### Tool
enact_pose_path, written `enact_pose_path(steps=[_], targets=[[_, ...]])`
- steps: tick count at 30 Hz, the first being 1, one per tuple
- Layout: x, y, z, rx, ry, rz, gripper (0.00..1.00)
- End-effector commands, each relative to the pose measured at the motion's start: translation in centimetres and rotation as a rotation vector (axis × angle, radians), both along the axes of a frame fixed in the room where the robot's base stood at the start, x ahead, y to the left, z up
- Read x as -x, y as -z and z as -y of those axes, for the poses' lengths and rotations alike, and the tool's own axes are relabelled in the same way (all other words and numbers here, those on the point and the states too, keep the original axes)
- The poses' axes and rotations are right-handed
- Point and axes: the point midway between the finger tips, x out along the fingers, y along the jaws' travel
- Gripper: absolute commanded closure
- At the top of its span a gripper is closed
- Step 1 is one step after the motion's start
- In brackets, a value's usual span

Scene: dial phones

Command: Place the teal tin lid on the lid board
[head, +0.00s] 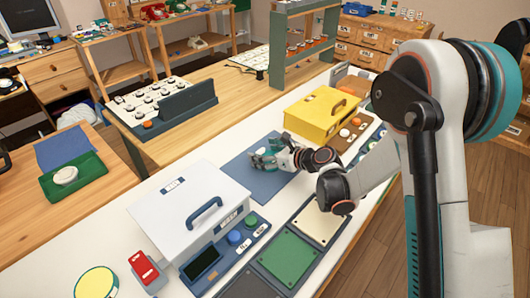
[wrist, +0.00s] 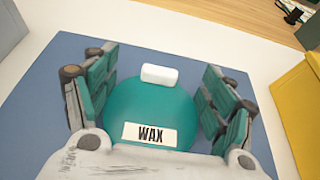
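The teal tin lid (wrist: 150,101) is round, with a white "WAX" label and a white block-shaped knob on top. It lies on a blue mat (wrist: 62,62), which is also in the head view (head: 249,178). My gripper (wrist: 155,95) is over the lid, its fingers spread on either side of it. The left finger looks very close to the rim; a narrow gap shows at the right. In the head view my gripper (head: 264,160) mostly hides the lid. No board is clearly marked as the lid board; framed cream (head: 317,221) and green (head: 288,258) panels lie at the front.
A white box with a blue handle (head: 188,208) stands left of the mat. A yellow box (head: 318,113) stands behind it to the right. A blue button panel (head: 228,252) lies between the white box and the framed panels. Another wooden table (head: 215,85) stands beyond.

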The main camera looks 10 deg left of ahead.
Motion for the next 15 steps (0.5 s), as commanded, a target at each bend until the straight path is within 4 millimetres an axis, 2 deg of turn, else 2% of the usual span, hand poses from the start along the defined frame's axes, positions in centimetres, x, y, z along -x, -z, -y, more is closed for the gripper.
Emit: enact_pose_path(steps=[15], targets=[[0.02, -0.20, 0.01, 0.000, 0.000, 0.000, 0.05]])
